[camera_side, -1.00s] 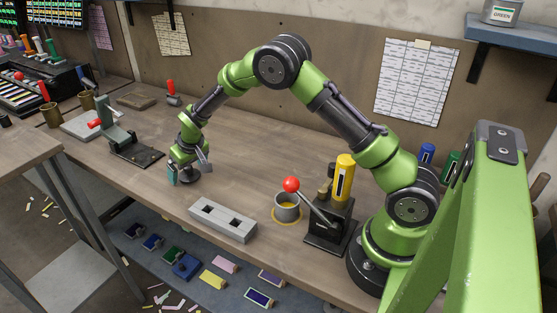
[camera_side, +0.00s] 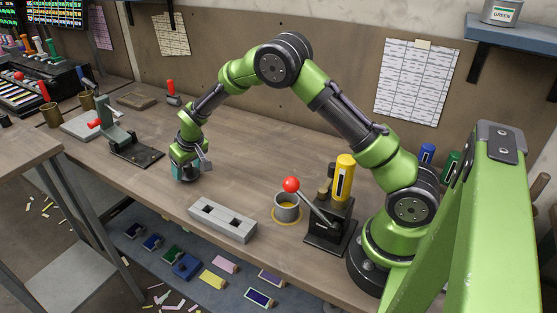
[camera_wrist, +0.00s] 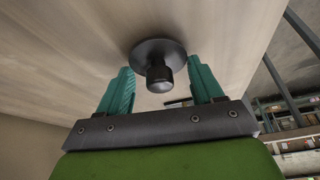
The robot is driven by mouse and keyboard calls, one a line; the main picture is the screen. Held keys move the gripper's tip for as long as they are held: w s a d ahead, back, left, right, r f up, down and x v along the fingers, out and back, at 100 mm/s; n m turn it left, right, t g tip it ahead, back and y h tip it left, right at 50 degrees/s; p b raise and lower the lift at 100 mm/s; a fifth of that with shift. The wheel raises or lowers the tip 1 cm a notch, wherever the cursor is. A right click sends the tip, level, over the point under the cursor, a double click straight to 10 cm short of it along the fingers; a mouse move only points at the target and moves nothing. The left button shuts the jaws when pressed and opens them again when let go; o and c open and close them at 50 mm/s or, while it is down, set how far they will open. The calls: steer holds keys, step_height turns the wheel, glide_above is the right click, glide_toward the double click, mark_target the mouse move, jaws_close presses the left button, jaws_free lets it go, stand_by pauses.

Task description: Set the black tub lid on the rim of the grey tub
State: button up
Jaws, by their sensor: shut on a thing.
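The black tub lid (camera_wrist: 152,48) is a round disc with a knob, seen in the wrist view against the wooden bench. My gripper (camera_wrist: 163,74) has its teal fingers either side of the knob and is shut on the lid. In the side view my gripper (camera_side: 187,172) is low over the bench, left of the grey block, and mostly hides the lid. My gripper is well apart from the tub.
A red-knobbed lever press (camera_side: 325,232) and a yellow roll (camera_side: 343,178) stand right of the tub. A green press (camera_side: 118,135) is at left. The bench behind the block is clear.

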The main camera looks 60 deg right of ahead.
steer(key=shift+r, duration=2.75)
steer(key=s+r+m+g, duration=0.2)
steer(key=s+m+g, duration=0.1)
steer(key=s+m, duration=0.7)
steer(key=s+d+r+m+g+y, duration=0.1)
steer(key=s+m+g, duration=0.2)
steer(key=s+m, duration=0.8)
steer(key=s+r+m+g, duration=0.2)
steer(key=s+m, duration=0.8)
steer(key=m, duration=0.5)
steer(key=shift+s+d+r+g+y, duration=0.15)
steer(key=shift+d+r+g+y, duration=0.15)
steer(key=shift+d+g, duration=0.15)
steer(key=shift+f, duration=0.1)
steer(key=shift+f, duration=2.8)
